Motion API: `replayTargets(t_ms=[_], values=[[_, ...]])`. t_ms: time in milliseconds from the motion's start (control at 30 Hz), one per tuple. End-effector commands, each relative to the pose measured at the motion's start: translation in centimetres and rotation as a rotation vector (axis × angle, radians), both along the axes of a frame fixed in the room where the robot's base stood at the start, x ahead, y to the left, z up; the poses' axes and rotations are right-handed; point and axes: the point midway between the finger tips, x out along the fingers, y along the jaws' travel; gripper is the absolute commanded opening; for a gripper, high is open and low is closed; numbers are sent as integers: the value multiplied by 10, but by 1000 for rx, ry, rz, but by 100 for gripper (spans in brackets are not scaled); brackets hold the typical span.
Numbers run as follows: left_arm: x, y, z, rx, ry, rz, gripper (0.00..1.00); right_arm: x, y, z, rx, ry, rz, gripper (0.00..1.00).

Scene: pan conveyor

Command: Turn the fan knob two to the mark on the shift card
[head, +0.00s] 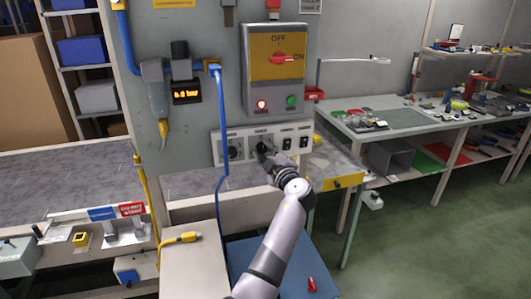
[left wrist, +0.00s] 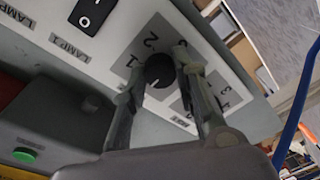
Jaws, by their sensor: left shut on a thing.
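A pale control panel (head: 222,148) on the grey wall carries two dark round knobs with number marks. The right knob (head: 263,144) is at my left gripper (head: 264,153); the other knob (head: 235,152) is free to its left. In the left wrist view my left gripper (left wrist: 158,70) is shut on the black knob (left wrist: 160,72), one finger on each side. The numbers 1 and 2 show beside that knob; the fingers hide part of its dial. I cannot identify or read the shift card. My right gripper is not in view.
Black lamp switches (head: 287,143) sit right of the knobs; one also shows in the left wrist view (left wrist: 93,14). Above is a box with a red rotary switch (head: 282,58). A blue cable (head: 219,120) hangs left of the gripper. A workbench (head: 380,101) stands at right.

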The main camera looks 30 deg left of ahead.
Motion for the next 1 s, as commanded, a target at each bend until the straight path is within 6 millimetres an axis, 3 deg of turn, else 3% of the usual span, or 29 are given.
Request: replayTargets(t_ms=[167,467,1000], values=[[0,0,0,0,1,1,0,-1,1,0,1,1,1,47],[0,0,-3,20,24,1,0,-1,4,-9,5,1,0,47],[-1,1,-8,279,325,1,0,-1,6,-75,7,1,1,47]])
